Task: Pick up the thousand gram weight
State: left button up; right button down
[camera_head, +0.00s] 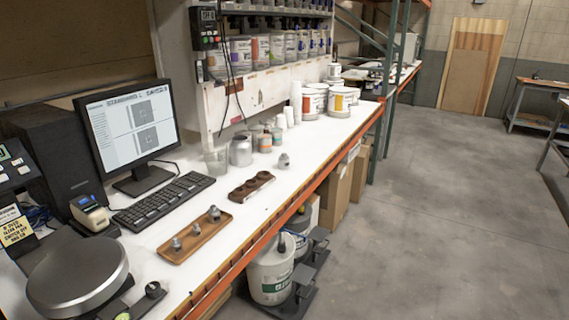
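Several small grey metal weights with knobs show in the head view. A few stand in a brown wooden tray (186,255) on the white bench: a near weight (176,243), a middle weight (196,230) and a far weight (214,213). Another grey weight (284,160) stands alone further back, beyond a dark wooden block (251,187) with round hollows. No markings are readable, so I cannot tell which is the thousand gram weight. Neither of my grippers is in view.
A round grey pan (78,275) stands at the near left. A keyboard (163,203) and monitor (131,127) are behind the tray. Bottles, a metal can (240,151) and paint tubs (341,101) stand further along. An orange beam (300,198) edges the bench; grey floor lies right.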

aim_at(283, 160)
jog(key=i+l+u, duration=0.1)
jog(key=i+l, duration=0.2)
jog(key=i+l+u, duration=0.1)
jog(key=i+l, duration=0.15)
jog(key=l, duration=0.2)
jog(key=i+l+u, duration=0.1)
jog(key=i+l, duration=0.15)
jog(key=l, duration=0.15)
jog(key=i+l+u, duration=0.1)
jog(key=i+l, duration=0.15)
jog(key=l, duration=0.15)
